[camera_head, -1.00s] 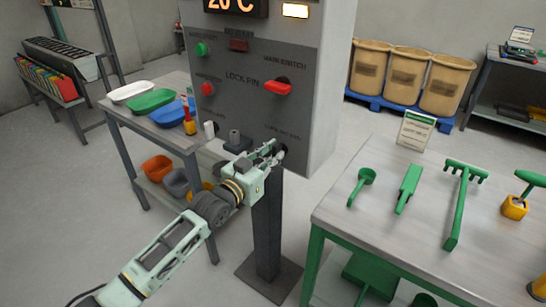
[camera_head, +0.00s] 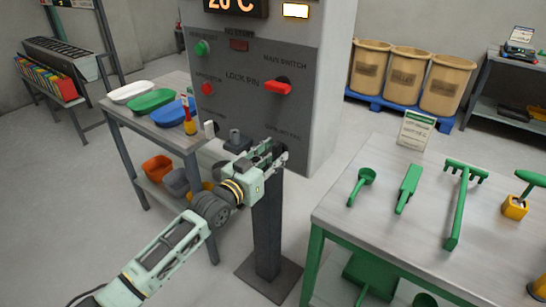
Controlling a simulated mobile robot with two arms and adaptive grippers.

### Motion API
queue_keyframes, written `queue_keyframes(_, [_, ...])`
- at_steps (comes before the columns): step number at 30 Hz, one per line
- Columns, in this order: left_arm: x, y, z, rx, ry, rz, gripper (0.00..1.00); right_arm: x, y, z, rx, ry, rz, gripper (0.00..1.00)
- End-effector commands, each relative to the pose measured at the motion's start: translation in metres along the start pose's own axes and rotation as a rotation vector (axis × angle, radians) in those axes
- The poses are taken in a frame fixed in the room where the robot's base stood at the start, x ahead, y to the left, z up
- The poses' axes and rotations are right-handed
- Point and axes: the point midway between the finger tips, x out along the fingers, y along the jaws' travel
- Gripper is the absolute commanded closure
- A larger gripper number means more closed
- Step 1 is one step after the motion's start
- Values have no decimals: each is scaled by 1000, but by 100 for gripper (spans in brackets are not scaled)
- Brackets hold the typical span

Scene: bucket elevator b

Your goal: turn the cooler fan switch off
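The grey control panel (camera_head: 240,105) stands upright at the centre on a dark post. A label for the cooler fan (camera_head: 282,132) shows faintly at its lower right. My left gripper (camera_head: 276,155) is at the panel's lower right corner, just below that label. Its fingers cover the place where the switch would be, so I cannot make out the switch or its position. I cannot tell whether the fingers touch or hold it. My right gripper is not in view.
The panel also has a red main switch (camera_head: 278,87), a green button (camera_head: 202,48) and a red button (camera_head: 207,88). A table with green tools (camera_head: 335,200) stands at the right. A bench with coloured trays (camera_head: 150,99) stands at the left.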

Motion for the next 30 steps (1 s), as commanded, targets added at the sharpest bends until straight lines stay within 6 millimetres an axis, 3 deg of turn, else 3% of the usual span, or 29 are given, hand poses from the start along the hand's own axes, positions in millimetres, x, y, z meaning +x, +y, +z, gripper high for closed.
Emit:
queue_keyframes(8, [-12,0,1,0,0,0,69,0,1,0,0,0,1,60])
queue_keyframes(22, [-97,0,1,0,-2,0,69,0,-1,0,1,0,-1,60])
queue_keyframes(30, [-120,0,0,0,-1,0,69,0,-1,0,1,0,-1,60])
